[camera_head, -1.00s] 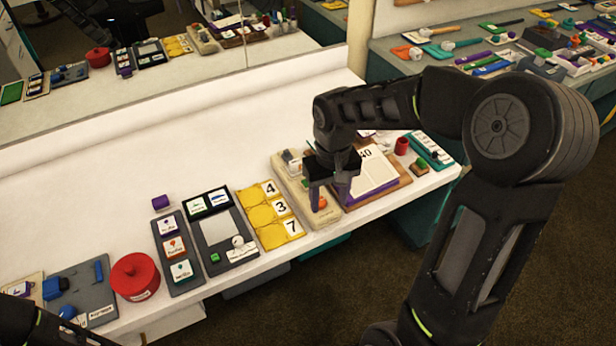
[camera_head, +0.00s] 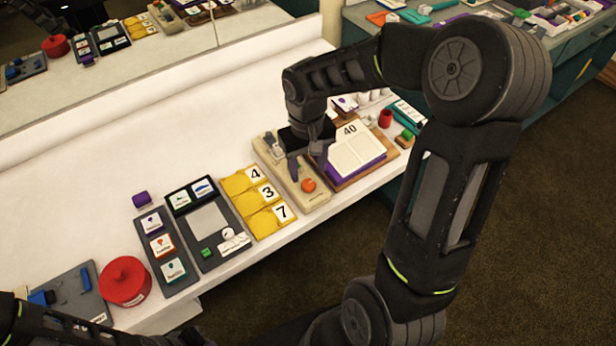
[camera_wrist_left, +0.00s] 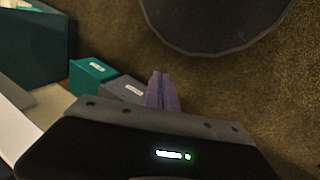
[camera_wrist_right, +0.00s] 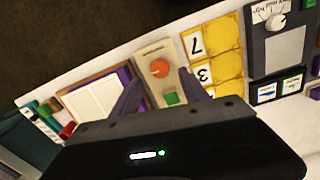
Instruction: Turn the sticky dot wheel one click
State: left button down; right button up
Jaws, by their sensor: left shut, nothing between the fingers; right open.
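A beige board (camera_head: 316,199) lies on the white counter and carries a round orange knob (camera_head: 308,185), likely the sticky dot wheel; I cannot read its label. In the right wrist view the orange knob (camera_wrist_right: 159,68) has a slot-like mark, with a green square (camera_wrist_right: 170,98) beside it on the board. My right gripper (camera_head: 306,170) is open above the board, with the knob apart from its fingers. In the right wrist view the fingers (camera_wrist_right: 160,88) spread either side of the board. My left gripper (camera_wrist_left: 164,90) is shut and empty over the floor.
Yellow number cards (camera_head: 262,205) lie left of the beige board, and a notepad marked 40 (camera_head: 355,155) lies right. A grey board (camera_head: 208,222) with a white knob and a red round pot (camera_head: 124,281) are further left. Teal and grey boxes (camera_wrist_left: 93,76) stand below.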

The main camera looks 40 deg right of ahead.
aim_at(308, 183)
notch_tip(308, 183, down, 5)
jog(key=shift+r, duration=0.1)
dwell(0.3)
grip_shut()
dwell(0.4)
